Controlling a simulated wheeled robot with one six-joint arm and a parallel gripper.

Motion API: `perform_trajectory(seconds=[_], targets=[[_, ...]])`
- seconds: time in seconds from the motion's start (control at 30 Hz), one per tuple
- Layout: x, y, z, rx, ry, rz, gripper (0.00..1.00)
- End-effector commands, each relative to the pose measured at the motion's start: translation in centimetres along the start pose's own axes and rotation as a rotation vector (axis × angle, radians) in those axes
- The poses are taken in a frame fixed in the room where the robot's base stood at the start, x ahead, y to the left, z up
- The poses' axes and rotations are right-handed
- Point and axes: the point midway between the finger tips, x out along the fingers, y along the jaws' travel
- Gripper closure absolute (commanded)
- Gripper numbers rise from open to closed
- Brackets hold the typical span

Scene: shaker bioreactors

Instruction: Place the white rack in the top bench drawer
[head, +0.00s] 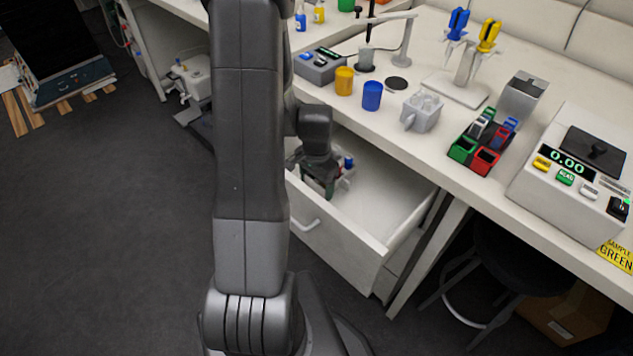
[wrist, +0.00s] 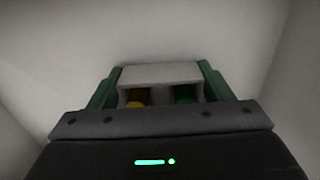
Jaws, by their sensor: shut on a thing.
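The white rack (wrist: 160,73) is between the green fingers of my gripper (wrist: 160,85) in the wrist view, with a yellow and a green item showing in it. My gripper (head: 322,184) is shut on the rack and points down inside the open bench drawer (head: 343,238). In the head view only a pale edge of the rack (head: 347,180) and a blue cap show beside the gripper. The drawer is pulled out, and its right part is empty. Whether the rack touches the drawer floor cannot be told.
The bench top (head: 425,150) above the drawer holds a pale block with holes (head: 422,111), yellow (head: 344,80) and blue (head: 372,96) cups, a coloured tube holder (head: 482,143) and a balance (head: 575,165). A stool (head: 500,275) stands under the bench at right.

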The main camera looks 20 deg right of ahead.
Motion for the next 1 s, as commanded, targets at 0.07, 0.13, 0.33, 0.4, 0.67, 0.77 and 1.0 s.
perform_trajectory(seconds=[0.07, 0.13, 0.33, 0.4, 0.67, 0.77, 1.0], targets=[[0.1, 0.0, 0.0, 0.0, 0.0, 0.0, 0.19], [0.1, 0.0, 0.0, 0.0, 0.0, 0.0, 0.05], [0.1, 0.0, 0.0, 0.0, 0.0, 0.0, 0.05], [0.1, 0.0, 0.0, 0.0, 0.0, 0.0, 0.05], [-2.3, -0.1, -0.1, 0.0, 0.003, -0.003, 0.05], [-4.3, -0.1, -0.1, 0.0, 0.005, -0.004, 0.05], [-9.1, -0.1, -0.1, 0.0, 0.004, -0.003, 0.05]])
